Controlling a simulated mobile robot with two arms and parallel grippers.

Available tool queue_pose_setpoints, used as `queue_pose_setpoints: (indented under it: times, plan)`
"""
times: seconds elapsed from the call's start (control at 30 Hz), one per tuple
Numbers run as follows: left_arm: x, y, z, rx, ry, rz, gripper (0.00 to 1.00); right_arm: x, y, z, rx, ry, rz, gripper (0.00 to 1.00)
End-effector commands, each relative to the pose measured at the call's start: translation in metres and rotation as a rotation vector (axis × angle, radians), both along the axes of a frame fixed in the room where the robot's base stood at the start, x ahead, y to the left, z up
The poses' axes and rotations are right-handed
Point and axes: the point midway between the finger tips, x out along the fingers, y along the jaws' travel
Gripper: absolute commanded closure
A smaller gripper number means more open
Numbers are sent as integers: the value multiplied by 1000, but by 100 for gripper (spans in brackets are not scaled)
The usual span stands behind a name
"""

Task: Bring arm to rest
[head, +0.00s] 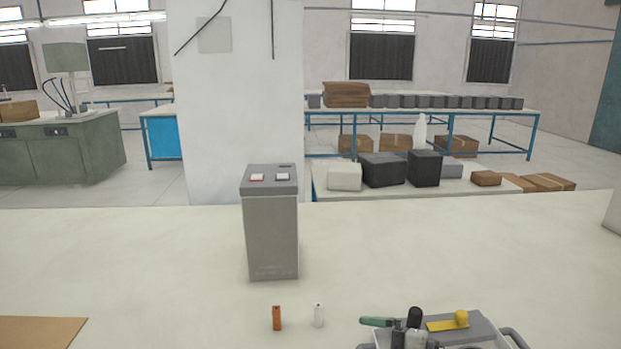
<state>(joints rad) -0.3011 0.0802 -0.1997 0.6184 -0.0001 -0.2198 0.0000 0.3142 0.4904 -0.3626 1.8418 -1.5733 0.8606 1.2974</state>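No gripper and no arm of mine shows in the head view. Two small upright cylinders that look like batteries, an orange one (277,318) and a white one (318,315), stand side by side and apart on the pale table (150,260). Behind them stands a tall grey box (271,235) with a red-edged switch and a dark-edged switch on its sloped top.
A grey tray (495,325) at the bottom right holds a green-handled tool (376,321), dark upright items and a yellow piece (448,324). A brown board (40,331) lies at the bottom left. The table's left middle and right side are clear.

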Motion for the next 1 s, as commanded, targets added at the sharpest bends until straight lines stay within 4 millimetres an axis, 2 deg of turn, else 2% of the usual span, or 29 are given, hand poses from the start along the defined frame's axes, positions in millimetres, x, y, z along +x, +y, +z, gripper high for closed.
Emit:
queue_pose_setpoints:
  times: [0.1,0.2,0.27,0.37,0.47,0.57,0.7,0.8,0.9,1.0]
  plan:
    - [0,0,0,0,0,0,35,-9,4,31,283,-94,-140,0]
    - [0,0,0,0,0,0,35,-12,-10,49,478,-128,-321,0]
    - [0,0,0,0,0,0,35,-13,-25,53,571,-126,-447,0]
    - [0,0,0,0,0,0,35,-16,-54,49,684,-79,-684,0]
    - [1,0,0,0,-1,0,35,-25,-84,29,736,24,-929,0]
    - [1,0,0,0,-1,0,35,-42,-110,-4,723,178,-1165,0]
    - [1,0,0,0,-2,0,35,-83,-130,-60,599,467,-1433,0]
    - [2,0,0,-1,-3,0,35,-120,-133,-94,469,683,-1542,0]
    - [2,0,0,-1,-3,0,35,-154,-130,-117,340,863,-1589,0]
    - [2,-1,0,-1,-3,0,35,-185,-123,-133,225,1015,-1597,0]
